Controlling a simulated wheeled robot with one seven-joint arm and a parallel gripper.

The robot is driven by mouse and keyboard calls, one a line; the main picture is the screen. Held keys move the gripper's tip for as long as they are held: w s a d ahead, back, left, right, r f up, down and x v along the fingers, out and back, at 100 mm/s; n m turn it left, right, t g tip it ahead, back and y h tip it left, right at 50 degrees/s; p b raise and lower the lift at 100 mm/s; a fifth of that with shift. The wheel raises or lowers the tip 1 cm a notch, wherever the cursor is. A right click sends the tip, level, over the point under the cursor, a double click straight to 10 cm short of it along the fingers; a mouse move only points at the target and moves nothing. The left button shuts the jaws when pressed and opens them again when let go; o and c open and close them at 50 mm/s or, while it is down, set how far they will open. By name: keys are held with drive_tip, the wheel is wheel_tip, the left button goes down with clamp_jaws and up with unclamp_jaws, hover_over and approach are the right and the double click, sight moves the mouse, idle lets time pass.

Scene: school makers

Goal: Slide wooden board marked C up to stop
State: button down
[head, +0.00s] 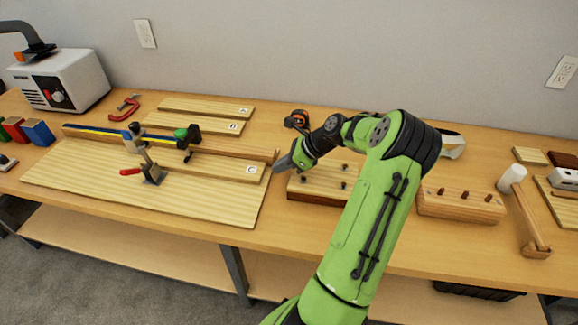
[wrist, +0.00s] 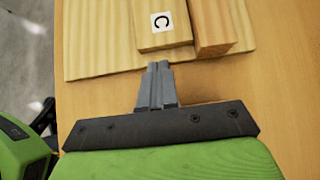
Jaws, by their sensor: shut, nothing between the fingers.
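The wooden board marked C (head: 225,165) lies on a pale base board (head: 90,180), along the front of a wooden fence (head: 235,149). Its label is near its right end. A black stop block with a green knob (head: 187,138) sits on the fence near the board's left part; I cannot tell whether they touch. My gripper (head: 277,166) is shut and empty, just off the board's right end. In the wrist view the closed fingertips (wrist: 160,66) point at the end of board C (wrist: 165,40), with a small apparent gap.
Boards A (head: 205,107) and B (head: 190,124) lie behind the fence. A pegged wooden block (head: 320,184) is close to my gripper's right. A mallet (head: 525,215) lies farther right.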

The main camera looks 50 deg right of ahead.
sight(251, 172)
drive_tip(key=b+x, duration=0.1)
drive_tip(key=x, duration=0.3)
drive_tip(key=shift+f, duration=0.1)
drive_tip(key=shift+w+a, duration=0.1)
drive_tip(key=shift+w, duration=0.05)
drive_tip(key=w+p, duration=0.1)
drive_tip(key=w+a+p, duration=0.1)
drive_tip(key=p, duration=0.1)
drive_tip(key=w+p, duration=0.1)
drive_tip(key=shift+w+a+r+p, duration=0.15)
drive_tip(key=shift+a+r+p, duration=0.15)
drive_tip(key=shift+a+p, duration=0.1)
drive_tip(key=shift+w+a+f, duration=0.1)
drive_tip(key=shift+w+f, duration=0.1)
drive_tip(key=shift+w, duration=0.05)
